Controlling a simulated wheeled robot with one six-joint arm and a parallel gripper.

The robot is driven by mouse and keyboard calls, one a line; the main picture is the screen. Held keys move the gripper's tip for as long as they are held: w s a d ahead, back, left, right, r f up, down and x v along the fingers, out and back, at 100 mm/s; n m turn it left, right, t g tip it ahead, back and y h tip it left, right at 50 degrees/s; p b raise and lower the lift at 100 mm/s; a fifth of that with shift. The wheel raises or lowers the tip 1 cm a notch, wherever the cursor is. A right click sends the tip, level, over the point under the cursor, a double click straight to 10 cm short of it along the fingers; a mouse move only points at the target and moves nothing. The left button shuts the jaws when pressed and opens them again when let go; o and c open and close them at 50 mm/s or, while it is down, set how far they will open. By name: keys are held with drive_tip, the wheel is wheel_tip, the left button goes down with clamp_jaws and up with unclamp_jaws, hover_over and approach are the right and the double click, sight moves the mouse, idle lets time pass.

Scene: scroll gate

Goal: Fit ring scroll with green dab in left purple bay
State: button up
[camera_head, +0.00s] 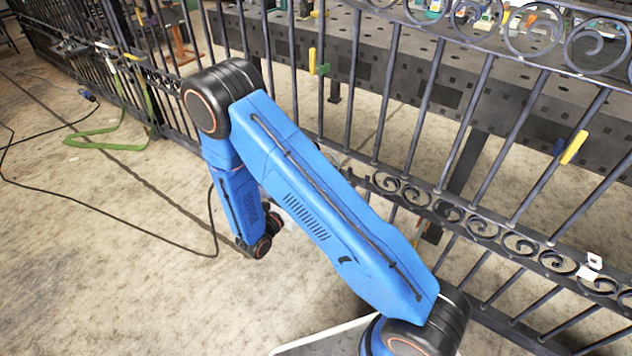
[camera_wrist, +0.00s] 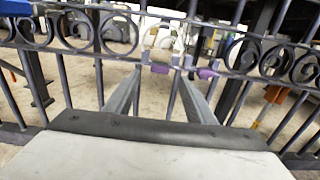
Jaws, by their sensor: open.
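In the wrist view my gripper (camera_wrist: 160,80) is open, its two grey fingers reaching toward the gate's scroll band. Two purple marks show on the band: the left purple mark (camera_wrist: 160,68) lies between the fingertips in the picture, and the right purple mark (camera_wrist: 208,73) is just right of the right finger. I cannot make out the ring scroll with the green dab in either view. In the head view my blue arm hides the gripper and part of the band.
The dark iron gate (camera_head: 465,115) crosses the head view, with a dark perforated table (camera_head: 420,65) behind it. Yellow pieces (camera_head: 574,148) and white tags (camera_head: 590,266) are on the gate. A green strap (camera_head: 110,144) and a black cable (camera_head: 110,214) lie on the left floor.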

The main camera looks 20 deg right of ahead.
drive_tip(key=x, duration=0.7)
